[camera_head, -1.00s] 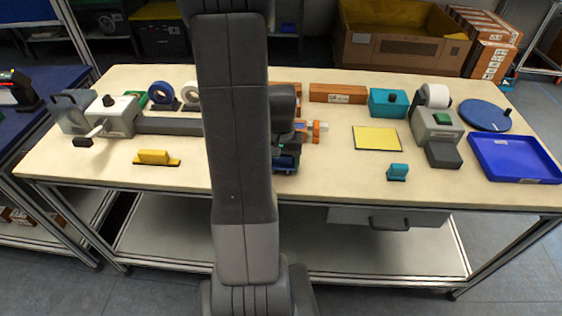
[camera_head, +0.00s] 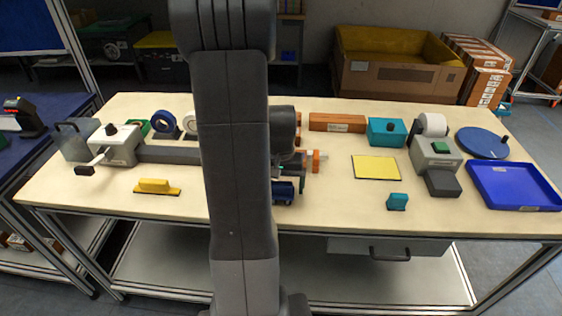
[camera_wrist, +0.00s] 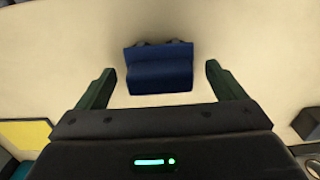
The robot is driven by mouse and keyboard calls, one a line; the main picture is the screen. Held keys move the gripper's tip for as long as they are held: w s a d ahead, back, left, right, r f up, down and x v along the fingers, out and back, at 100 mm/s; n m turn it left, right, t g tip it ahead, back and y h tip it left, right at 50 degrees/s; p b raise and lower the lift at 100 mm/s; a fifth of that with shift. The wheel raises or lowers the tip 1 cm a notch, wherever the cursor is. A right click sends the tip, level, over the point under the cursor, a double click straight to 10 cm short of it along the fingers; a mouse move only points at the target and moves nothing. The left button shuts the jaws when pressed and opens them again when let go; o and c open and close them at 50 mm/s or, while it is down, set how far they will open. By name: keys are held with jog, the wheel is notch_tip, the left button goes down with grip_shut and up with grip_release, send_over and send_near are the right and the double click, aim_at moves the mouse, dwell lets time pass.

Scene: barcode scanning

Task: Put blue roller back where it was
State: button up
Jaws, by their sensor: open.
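The blue roller (camera_wrist: 158,70), a dark blue block-like piece with small dark parts at its far edge, shows in the wrist view on the pale tabletop. In the head view a dark blue piece (camera_head: 284,193), likely the same thing, shows just right of my arm. My gripper (camera_wrist: 160,68) is open, with one dark green finger on each side of the roller and a gap at both sides. I cannot tell how far above the table the fingertips are. In the head view my arm hides part of the gripper.
On the table (camera_head: 330,207) are a yellow block (camera_head: 157,186) at left, a yellow pad (camera_head: 376,167), a small teal piece (camera_head: 397,201), a grey device (camera_head: 436,158) and a blue tray (camera_head: 512,184). The front middle is clear.

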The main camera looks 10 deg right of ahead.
aim_at(281, 183)
notch_tip(281, 183, up, 10)
jog(key=shift+f, duration=0.1)
